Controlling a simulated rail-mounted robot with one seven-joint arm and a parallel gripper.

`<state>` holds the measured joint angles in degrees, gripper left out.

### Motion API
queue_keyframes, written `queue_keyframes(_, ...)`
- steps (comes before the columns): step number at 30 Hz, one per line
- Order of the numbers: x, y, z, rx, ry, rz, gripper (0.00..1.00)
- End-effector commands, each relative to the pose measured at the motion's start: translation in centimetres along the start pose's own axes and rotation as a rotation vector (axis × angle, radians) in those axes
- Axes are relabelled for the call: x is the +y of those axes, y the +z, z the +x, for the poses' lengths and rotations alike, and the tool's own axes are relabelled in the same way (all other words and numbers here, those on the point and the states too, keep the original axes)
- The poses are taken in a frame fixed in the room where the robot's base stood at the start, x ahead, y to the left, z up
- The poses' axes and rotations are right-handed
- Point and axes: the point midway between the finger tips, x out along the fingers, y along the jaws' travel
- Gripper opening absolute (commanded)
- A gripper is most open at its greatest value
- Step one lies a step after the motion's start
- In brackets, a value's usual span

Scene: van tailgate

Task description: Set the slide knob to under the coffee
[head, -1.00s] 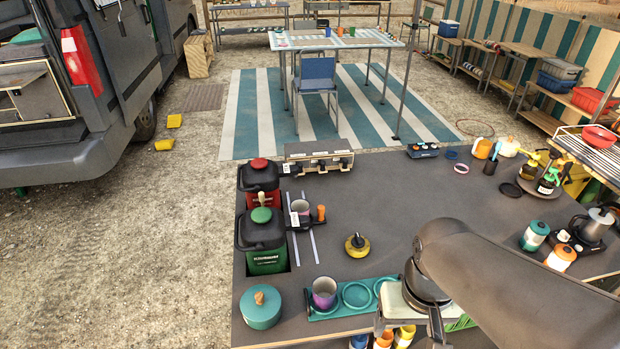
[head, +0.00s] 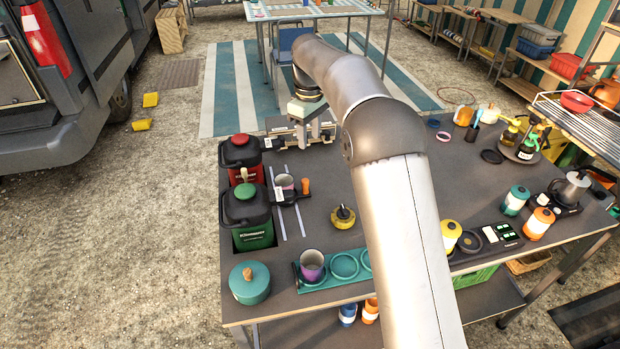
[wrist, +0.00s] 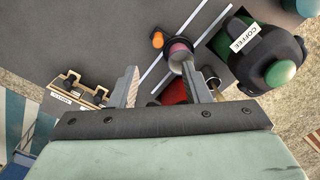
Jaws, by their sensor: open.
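The slide has two pale rails (head: 279,211) on the worktop, with a dark carriage carrying a purple-pink cup (head: 284,182). Its orange slide knob (head: 305,186) sticks out on the right; it also shows in the wrist view (wrist: 157,39). The green canister (head: 252,236) stands left of the rails, and the wrist view shows its COFFEE label (wrist: 243,37). The red canister (head: 240,151) stands behind it. The cup sits between the two canisters' positions along the rails. My gripper (wrist: 163,88) is open and empty, above the worktop's far side, apart from the knob.
A hook panel (head: 280,127) stands at the worktop's back edge, close under my gripper. A teal lidded pot (head: 249,283) and a teal tray (head: 308,289) are at the front.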

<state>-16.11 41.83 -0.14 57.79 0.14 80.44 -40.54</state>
Motion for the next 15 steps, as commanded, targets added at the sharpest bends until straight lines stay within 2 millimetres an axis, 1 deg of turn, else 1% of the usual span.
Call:
queue_keyframes(1, 0.2, -1.1, 0.6, 0.0, 0.001, -0.027, 0.43)
queue_keyframes(4, 0.3, -2.0, 1.1, -0.001, 0.0, -0.059, 0.43)
queue_keyframes(8, 0.3, -2.2, 2.0, -0.002, -0.001, -0.067, 0.43)
queue_keyframes(11, 0.3, -2.2, 3.5, -0.003, -0.002, -0.066, 0.43)
queue_keyframes(15, 0.3, -2.1, 6.4, -0.004, -0.002, -0.064, 0.43)
